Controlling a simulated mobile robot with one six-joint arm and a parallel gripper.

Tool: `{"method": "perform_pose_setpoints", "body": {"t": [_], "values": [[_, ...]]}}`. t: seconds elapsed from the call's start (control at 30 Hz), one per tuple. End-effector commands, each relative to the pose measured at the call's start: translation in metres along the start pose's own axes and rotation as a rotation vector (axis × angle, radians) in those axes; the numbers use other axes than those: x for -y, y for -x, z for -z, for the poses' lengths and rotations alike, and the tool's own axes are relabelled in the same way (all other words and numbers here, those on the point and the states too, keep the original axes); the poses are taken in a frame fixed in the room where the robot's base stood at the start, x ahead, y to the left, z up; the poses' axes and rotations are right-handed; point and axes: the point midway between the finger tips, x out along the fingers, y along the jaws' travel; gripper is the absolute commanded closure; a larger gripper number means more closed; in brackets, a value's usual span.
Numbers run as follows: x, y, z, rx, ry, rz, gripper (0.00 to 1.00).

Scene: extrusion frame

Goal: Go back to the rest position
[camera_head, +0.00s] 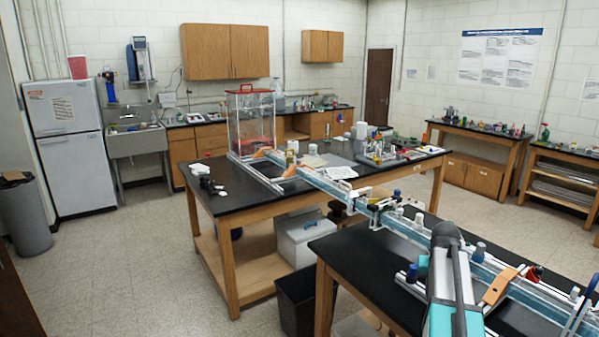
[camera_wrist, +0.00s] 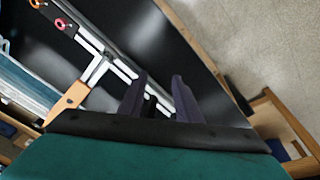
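My gripper (camera_wrist: 160,97) shows in the wrist view as two dark fingers standing apart, with no object seen held between them. It is over the black table top (camera_wrist: 115,30), near the aluminium extrusion rail (camera_wrist: 92,40). In the head view my arm reaches in from the bottom right over the near black table. The gripper's fingers cannot be made out there. The extrusion frame (camera_head: 323,184) runs as a long rail across both black tables, with orange brackets on it.
A clear box with a red top (camera_head: 252,118) stands on the far table (camera_head: 235,203). Small bottles and trays crowd that table's back. The floor at left is open, before a white fridge (camera_head: 72,150).

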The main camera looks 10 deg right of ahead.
Motion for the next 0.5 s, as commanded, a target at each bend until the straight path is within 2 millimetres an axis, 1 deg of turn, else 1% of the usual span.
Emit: {"method": "perform_pose_setpoints", "body": {"t": [0.03, 0.07, 0.1, 0.17, 0.2, 0.27, 0.3, 0.37, 0.4, 0.47, 0.5], "values": [[0.024, -0.011, -0.012, 0.008, 0.029, 0.01, 0.69], [0.036, -0.018, -0.018, 0.012, 0.044, 0.016, 0.69], [0.052, -0.025, -0.025, 0.017, 0.064, 0.024, 0.69], [0.076, -0.036, -0.038, 0.025, 0.094, 0.035, 0.69], [0.091, -0.043, -0.046, 0.029, 0.114, 0.042, 0.69], [0.114, -0.054, -0.06, 0.037, 0.144, 0.052, 0.69], [0.128, -0.061, -0.07, 0.043, 0.163, 0.059, 0.69], [0.149, -0.07, -0.085, 0.05, 0.193, 0.068, 0.69], [0.163, -0.076, -0.096, 0.056, 0.213, 0.075, 0.69], [0.183, -0.085, -0.113, 0.065, 0.243, 0.084, 0.69], [0.196, -0.091, -0.124, 0.07, 0.262, 0.09, 0.69]]}}
